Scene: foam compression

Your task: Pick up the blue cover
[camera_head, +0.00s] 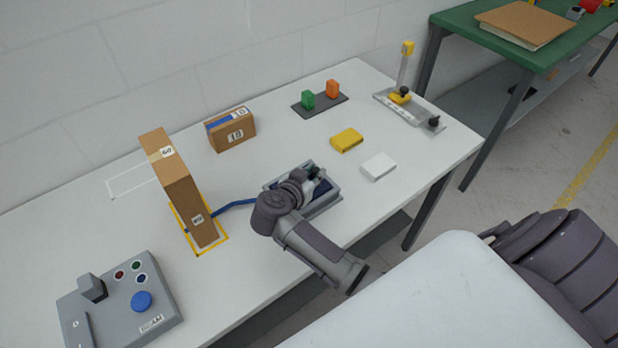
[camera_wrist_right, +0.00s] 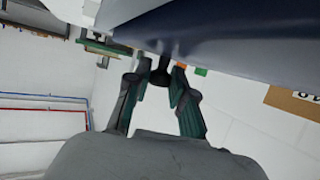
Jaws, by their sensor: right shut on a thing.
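The blue cover (camera_wrist_right: 235,42) is a dark blue flat surface across the top of the right wrist view, with a black knob (camera_wrist_right: 160,74) on it. My right gripper (camera_wrist_right: 160,80) has its two fingers closed on either side of this knob. In the head view my right gripper (camera_head: 314,178) is over a grey tray (camera_head: 325,206) near the table's front edge. Dark blue shows inside the tray, mostly hidden by the gripper. I cannot tell whether the cover rests in the tray or is raised. My left gripper is not in view.
A blue strip (camera_head: 235,205) runs left from the tray to a tall carton (camera_head: 176,180) in a yellow frame. A yellow block (camera_head: 346,140) and a white block (camera_head: 378,166) lie right of the tray. A grey control box (camera_head: 120,305) stands front left. A small carton (camera_head: 231,130) stands behind.

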